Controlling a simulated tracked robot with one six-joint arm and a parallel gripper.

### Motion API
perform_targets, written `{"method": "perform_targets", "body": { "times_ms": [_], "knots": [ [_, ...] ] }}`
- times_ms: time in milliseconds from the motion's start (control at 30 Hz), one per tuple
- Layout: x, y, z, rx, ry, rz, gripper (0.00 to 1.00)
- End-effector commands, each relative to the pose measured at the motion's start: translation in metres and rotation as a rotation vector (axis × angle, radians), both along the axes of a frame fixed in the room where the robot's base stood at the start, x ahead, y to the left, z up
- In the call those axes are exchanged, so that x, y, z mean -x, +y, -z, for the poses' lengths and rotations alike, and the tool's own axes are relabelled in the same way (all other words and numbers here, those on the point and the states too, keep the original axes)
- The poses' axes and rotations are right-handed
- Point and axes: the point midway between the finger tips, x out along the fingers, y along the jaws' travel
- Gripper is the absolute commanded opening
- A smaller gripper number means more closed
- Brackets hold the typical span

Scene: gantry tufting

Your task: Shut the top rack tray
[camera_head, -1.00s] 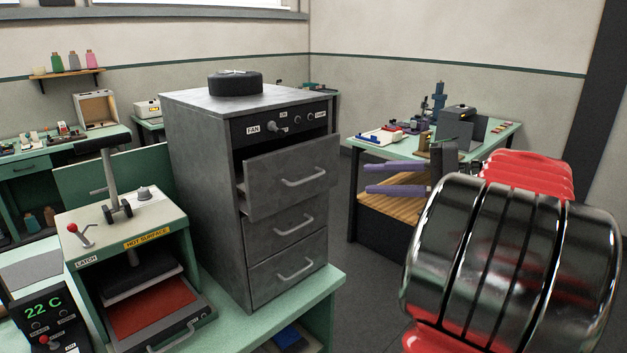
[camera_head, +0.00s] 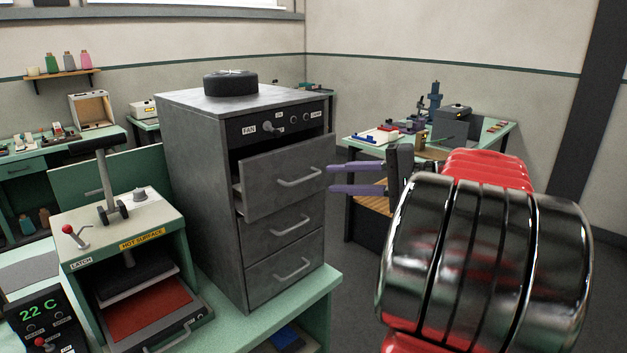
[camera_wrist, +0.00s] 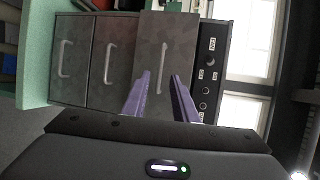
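The top rack tray (camera_head: 284,176) is a grey metal drawer front with a bar handle (camera_head: 300,181). It stands pulled out of the grey cabinet (camera_head: 200,190), with a dark gap above it. My gripper (camera_head: 332,178) has two purple fingers spaced apart with nothing between them. Its tips are just right of the tray front in the head view; whether they touch it I cannot tell. In the wrist view the fingers (camera_wrist: 158,85) point at the tray front (camera_wrist: 165,50), on either side of the handle (camera_wrist: 163,68).
Two lower drawers (camera_head: 288,228) are shut. A panel with a FAN label (camera_head: 270,128) is above the tray, and a round dark fan (camera_head: 231,83) is on the cabinet top. A hot press (camera_head: 125,240) stands to the left. A cluttered bench (camera_head: 420,140) is behind my arm.

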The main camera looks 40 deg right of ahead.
Motion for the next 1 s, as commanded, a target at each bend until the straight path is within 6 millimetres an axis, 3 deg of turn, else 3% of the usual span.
{"method": "perform_targets", "body": {
  "times_ms": [433, 833, 1000],
  "knots": [
    [-0.052, 0.024, 0.011, 0.0, 0.0, -0.001, 0.26],
    [-0.059, 0.027, 0.012, -0.001, 0.0, 0.002, 0.26],
    [-0.059, 0.026, 0.012, -0.001, 0.0, 0.002, 0.15]
  ]
}}
